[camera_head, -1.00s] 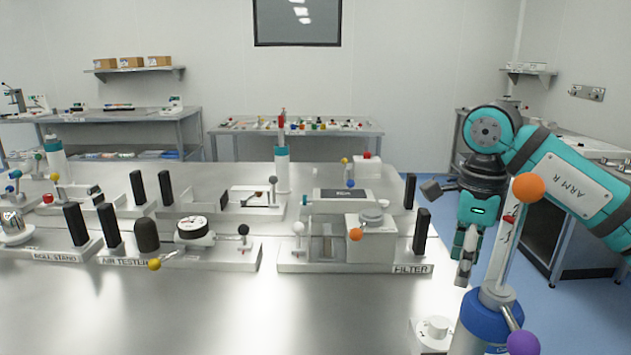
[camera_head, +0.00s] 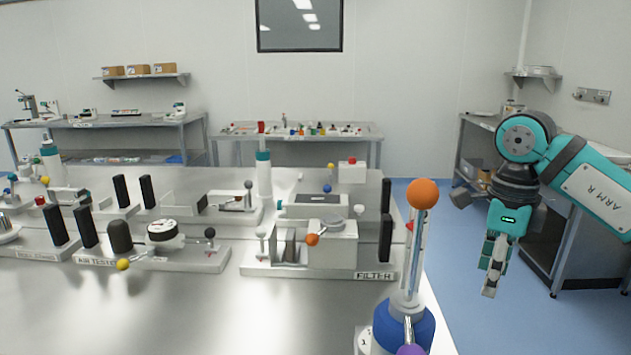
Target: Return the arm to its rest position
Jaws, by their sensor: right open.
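My right arm (camera_head: 590,190), teal and dark grey and marked "ARM R", comes in from the right edge. It bends at a round elbow, and my right gripper (camera_head: 490,280) hangs down beyond the right edge of the steel table, over the blue floor. The gripper holds nothing, and its fingers look close together from this angle. It is apart from the stand with the orange ball (camera_head: 422,194) and blue base at the table's right corner. My left gripper is not in view.
The filter station (camera_head: 376,275) stands on the steel table left of the orange-ball stand, with the air tester (camera_head: 120,258) further left. A side bench stands behind my right arm. Open floor lies below the gripper.

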